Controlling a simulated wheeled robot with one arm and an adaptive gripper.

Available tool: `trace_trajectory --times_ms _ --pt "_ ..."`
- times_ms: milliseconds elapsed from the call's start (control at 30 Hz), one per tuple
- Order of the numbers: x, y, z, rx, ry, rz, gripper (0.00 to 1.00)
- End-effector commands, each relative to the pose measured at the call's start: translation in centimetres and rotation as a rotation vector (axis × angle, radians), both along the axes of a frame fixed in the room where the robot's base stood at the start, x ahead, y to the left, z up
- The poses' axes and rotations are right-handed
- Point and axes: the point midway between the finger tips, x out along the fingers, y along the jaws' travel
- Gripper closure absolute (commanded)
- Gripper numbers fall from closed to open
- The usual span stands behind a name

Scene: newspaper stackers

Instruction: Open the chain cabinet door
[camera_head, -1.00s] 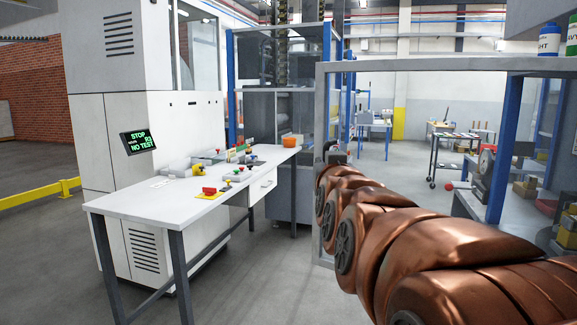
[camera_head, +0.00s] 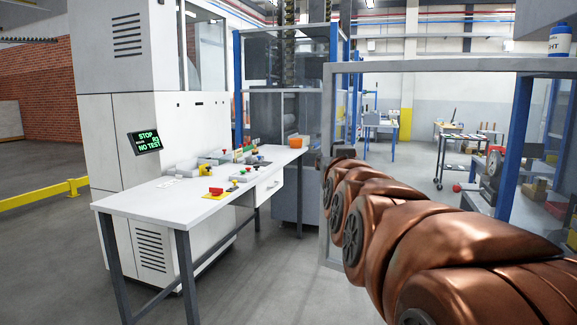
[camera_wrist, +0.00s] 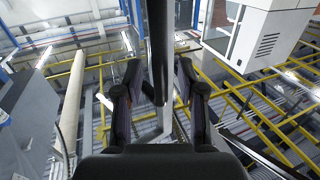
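The chain cabinet stands at the back centre of the head view, with blue posts (camera_head: 334,75) and clear panels; dark chains (camera_head: 289,40) hang at its top. A large grey-framed clear door (camera_head: 328,230) stands swung out from the cabinet, across the right half. My copper arm reaches along it to its left upright. My gripper is mostly hidden there in the head view. In the wrist view my gripper (camera_wrist: 160,95) has its two dark fingers apart, either side of a dark upright bar (camera_wrist: 157,45). Gaps show beside the bar; I cannot tell whether it is the door's edge.
A white table (camera_head: 150,203) with control buttons stands left of the door, before a white machine (camera_head: 100,130) with a display. Bare floor (camera_head: 270,285) lies between table and door. A cart (camera_head: 455,140) and a blue-posted bench stand beyond the door at right.

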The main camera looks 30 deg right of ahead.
Motion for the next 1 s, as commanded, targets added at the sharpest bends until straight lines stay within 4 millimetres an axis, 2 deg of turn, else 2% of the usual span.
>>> trace_trajectory --times_ms 167,500,767,1000 --pt "0.0 0.0 2.4 -0.002 -0.002 -0.001 0.61" --pt "-0.5 0.4 9.0 -0.031 -0.041 -0.001 0.61" --pt "-0.2 0.1 9.6 -0.013 -0.016 -0.001 0.61" --pt "-0.1 0.0 9.3 -0.006 -0.007 -0.001 0.61"
